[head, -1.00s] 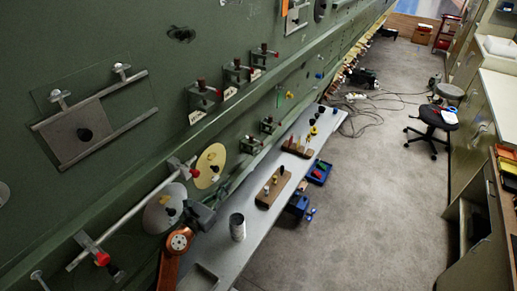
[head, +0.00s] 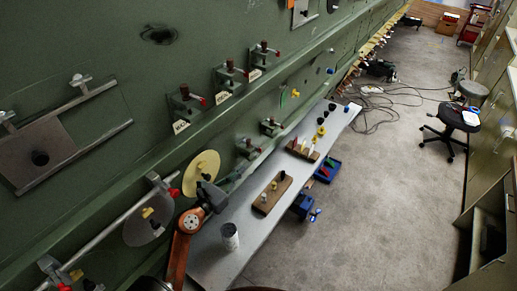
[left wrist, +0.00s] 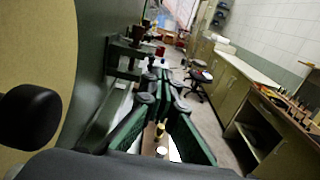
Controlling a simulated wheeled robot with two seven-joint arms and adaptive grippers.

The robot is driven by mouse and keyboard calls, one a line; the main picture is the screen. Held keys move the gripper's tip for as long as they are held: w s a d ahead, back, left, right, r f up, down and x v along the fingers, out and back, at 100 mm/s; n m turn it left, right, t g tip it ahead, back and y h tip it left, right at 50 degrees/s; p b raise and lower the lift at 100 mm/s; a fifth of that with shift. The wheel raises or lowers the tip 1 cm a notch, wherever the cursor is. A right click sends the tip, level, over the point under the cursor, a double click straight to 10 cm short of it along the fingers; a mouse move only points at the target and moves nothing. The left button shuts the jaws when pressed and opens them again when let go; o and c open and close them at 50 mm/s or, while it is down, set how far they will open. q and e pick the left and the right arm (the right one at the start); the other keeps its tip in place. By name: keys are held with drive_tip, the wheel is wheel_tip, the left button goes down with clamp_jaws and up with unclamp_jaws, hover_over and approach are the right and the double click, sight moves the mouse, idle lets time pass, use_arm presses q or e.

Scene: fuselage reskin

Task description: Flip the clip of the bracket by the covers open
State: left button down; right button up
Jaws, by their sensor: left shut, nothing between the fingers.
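On the green fuselage wall, a yellow round cover (head: 203,166) and a grey round cover (head: 147,222) hang side by side, each with a knob. A small bracket (head: 247,147) with a reddish-tipped clip sits just right of the yellow cover. In the left wrist view the yellow cover (left wrist: 38,60) fills the left side, and a bracket (left wrist: 130,52) with a red tip shows beyond the fingers. My left gripper (head: 218,193) is shut and empty, in front of the yellow cover's lower edge and apart from the small bracket. It also shows in the left wrist view (left wrist: 160,82). My right gripper is not in view.
A rod with red-tipped clamps (head: 112,233) runs along the wall at lower left. Several larger brackets (head: 186,103) sit higher up.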

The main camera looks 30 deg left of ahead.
sight(260, 150)
use_arm(q)
drive_tip(key=w, duration=0.3)
drive_tip(key=w+p, duration=0.1)
drive_tip(key=w, duration=0.2)
drive_tip(key=w+p, duration=0.1)
drive_tip(key=w, duration=0.3)
drive_tip(key=shift+d, duration=0.35)
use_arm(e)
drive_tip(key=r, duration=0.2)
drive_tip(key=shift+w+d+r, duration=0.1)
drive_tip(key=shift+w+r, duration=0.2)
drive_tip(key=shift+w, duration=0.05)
use_arm(q)
drive_tip(key=shift+w+d+r, duration=0.1)
